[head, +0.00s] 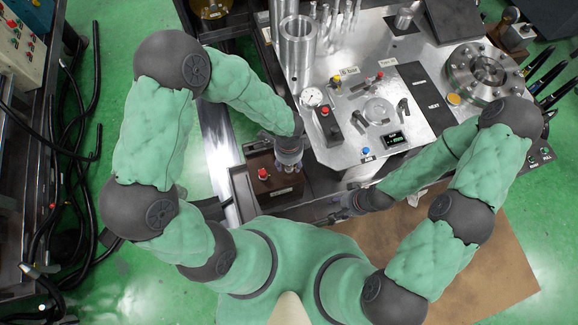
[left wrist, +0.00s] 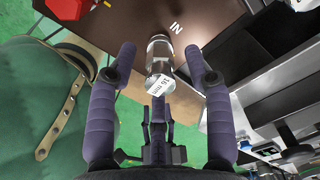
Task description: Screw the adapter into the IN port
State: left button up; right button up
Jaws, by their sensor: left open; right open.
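The adapter (left wrist: 158,58) is a shiny metal cylinder with a white label reading "16 mm". It stands at the brown block (left wrist: 140,20), beside the white IN marking (left wrist: 176,28). The IN port itself is hidden behind the adapter, so I cannot tell how deep it sits. My left gripper (left wrist: 160,50) is open, with one finger on each side of the adapter and visible gaps to both. In the head view my left gripper (head: 289,160) is over the right part of the brown block (head: 262,187). My right gripper (head: 345,207) is open, to the right of the block.
A red button (head: 263,173) stands on the block, left of my left gripper. A metal panel (head: 350,160) with a gauge (head: 311,97), knobs and a display lies to the right. A tall metal cylinder (head: 297,45) stands behind. Black cables (head: 75,150) hang at the left.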

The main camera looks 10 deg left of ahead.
pick_arm(q)
notch_tip(320, 180, up, 12)
jog(key=shift+f, duration=0.2)
dwell(0.4)
